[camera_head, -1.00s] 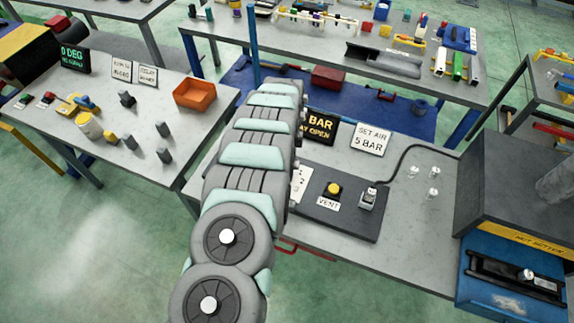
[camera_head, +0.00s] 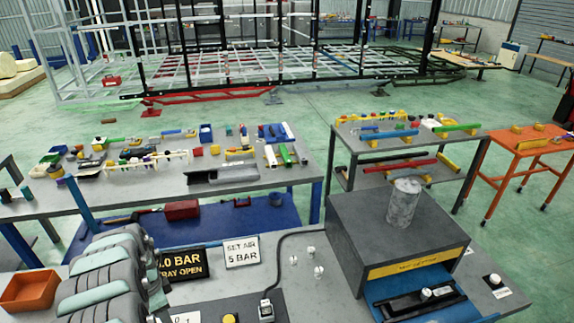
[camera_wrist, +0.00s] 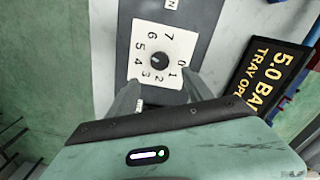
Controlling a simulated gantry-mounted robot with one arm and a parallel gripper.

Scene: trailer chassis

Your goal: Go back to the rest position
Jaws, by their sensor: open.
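My gripper (camera_wrist: 160,90) shows in the wrist view with its two fingers apart and nothing seen between them. It is over a white dial plate (camera_wrist: 140,62) marked with numbers, with a round black knob (camera_wrist: 159,62) ahead of the fingertips. I cannot tell whether the fingers touch the plate. In the head view only my arm (camera_head: 100,285) shows at the lower left; the gripper itself is hidden or out of frame there.
A black sign (camera_head: 184,264) reading "BAR" and "TRAY OPEN" and a white sign (camera_head: 242,252) stand beside my arm. A grey press-like box (camera_head: 345,235) is at right; an orange bin (camera_head: 30,291) is at left. A crowded bench (camera_head: 260,185) lies behind.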

